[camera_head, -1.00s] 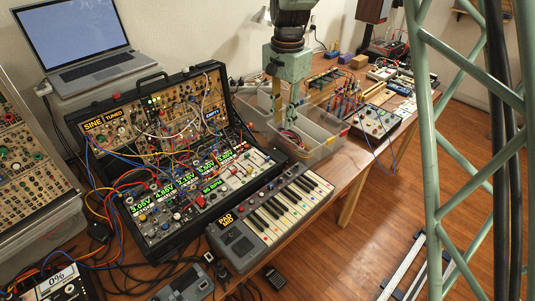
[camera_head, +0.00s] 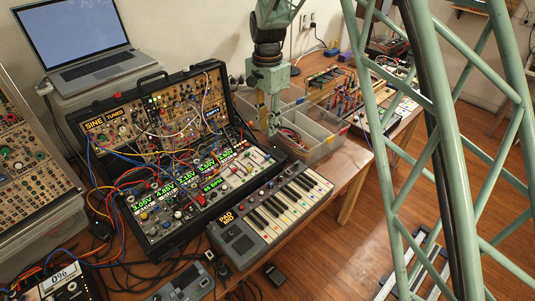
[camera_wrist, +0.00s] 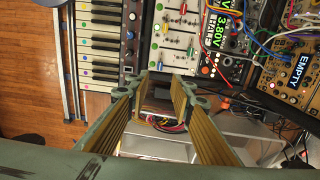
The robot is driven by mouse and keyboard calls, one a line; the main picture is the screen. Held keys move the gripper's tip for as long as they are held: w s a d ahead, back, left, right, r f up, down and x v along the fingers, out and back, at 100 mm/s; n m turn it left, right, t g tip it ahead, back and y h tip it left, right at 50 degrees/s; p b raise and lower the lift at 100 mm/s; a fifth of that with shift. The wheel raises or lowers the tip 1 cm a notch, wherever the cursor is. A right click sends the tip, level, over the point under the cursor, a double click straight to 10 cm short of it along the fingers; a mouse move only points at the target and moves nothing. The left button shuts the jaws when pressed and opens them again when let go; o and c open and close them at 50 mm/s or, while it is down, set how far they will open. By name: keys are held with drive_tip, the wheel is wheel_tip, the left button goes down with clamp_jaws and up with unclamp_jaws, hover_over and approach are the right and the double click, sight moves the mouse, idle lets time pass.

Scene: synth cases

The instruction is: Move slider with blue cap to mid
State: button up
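A white slider panel (camera_head: 245,168) sits at the right end of the synth case. My gripper (camera_head: 270,128) hangs over the clear bins just behind and right of the panel. In the wrist view my gripper (camera_wrist: 154,88) has its two fingers apart, with nothing between them. The fingertips reach toward the panel's near edge and appear clear of it.
A small keyboard (camera_head: 270,210) lies in front of the panel. Clear plastic bins (camera_head: 322,135) holding cables stand behind it. Patch cables (camera_head: 165,165) loop over the modules to the left. A laptop (camera_head: 82,45) stands at the back left.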

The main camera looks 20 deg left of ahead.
sight(268, 156)
drive_tip(key=shift+f, duration=0.15)
drive_tip(key=shift+f+b, duration=1.1)
drive_tip(key=shift+f, duration=5.6)
clamp_jaws()
